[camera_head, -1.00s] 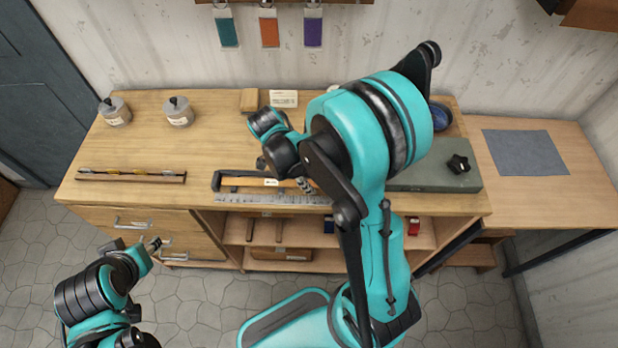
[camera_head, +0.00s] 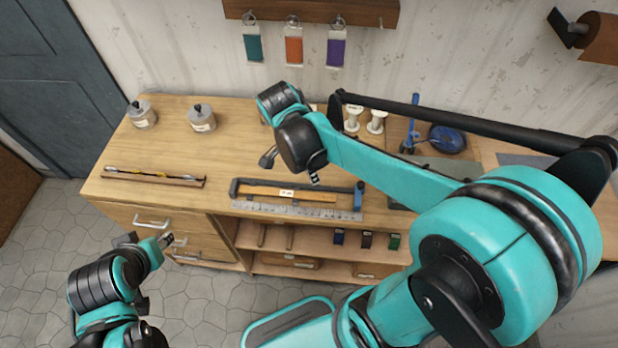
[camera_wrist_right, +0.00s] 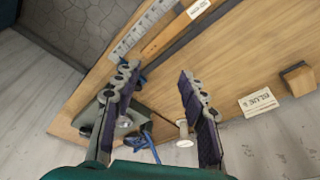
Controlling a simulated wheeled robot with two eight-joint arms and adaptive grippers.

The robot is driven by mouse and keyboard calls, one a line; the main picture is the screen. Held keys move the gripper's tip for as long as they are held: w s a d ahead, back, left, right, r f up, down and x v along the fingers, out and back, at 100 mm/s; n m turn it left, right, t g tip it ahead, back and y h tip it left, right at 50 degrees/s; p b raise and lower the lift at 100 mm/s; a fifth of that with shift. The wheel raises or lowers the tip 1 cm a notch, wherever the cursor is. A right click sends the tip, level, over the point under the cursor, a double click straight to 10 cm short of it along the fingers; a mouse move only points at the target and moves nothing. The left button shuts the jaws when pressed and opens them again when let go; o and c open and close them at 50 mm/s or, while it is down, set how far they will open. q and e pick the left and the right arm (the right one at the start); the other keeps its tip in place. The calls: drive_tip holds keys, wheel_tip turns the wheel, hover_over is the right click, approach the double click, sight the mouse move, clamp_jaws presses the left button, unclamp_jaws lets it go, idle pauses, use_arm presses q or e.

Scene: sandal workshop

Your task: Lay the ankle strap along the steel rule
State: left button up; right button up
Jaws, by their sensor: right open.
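A tan strap (camera_head: 262,191) with a small white label lies flat on the bench, just behind the steel rule (camera_head: 300,211) and roughly parallel to it. A dark bar (camera_head: 275,183) runs behind the strap. In the wrist view the strap (camera_wrist_right: 172,36) and rule (camera_wrist_right: 137,36) lie side by side; whether they touch is unclear. My right gripper (camera_head: 291,168) is open and empty, above the bench near the strap. Its spread fingers (camera_wrist_right: 156,76) show in the wrist view. My left gripper (camera_head: 146,241) is off the bench's front left, its jaw opening unclear.
Two lidded jars (camera_head: 202,119) stand at the back left. A narrow rack (camera_head: 152,177) lies at the front left. White spools (camera_head: 376,122) and a blue item (camera_head: 447,138) are behind my right arm. The bench top between jars and rack is clear.

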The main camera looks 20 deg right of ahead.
drive_tip(key=s+a+r+n+t+y, duration=0.2)
drive_tip(key=s+n+t, duration=0.3)
drive_tip(key=n, duration=1.2)
drive_tip(key=shift+s+a+r+n+t+y, duration=0.35)
drive_tip(key=shift+r+t, duration=0.45)
drive_tip(key=shift+t, duration=0.3)
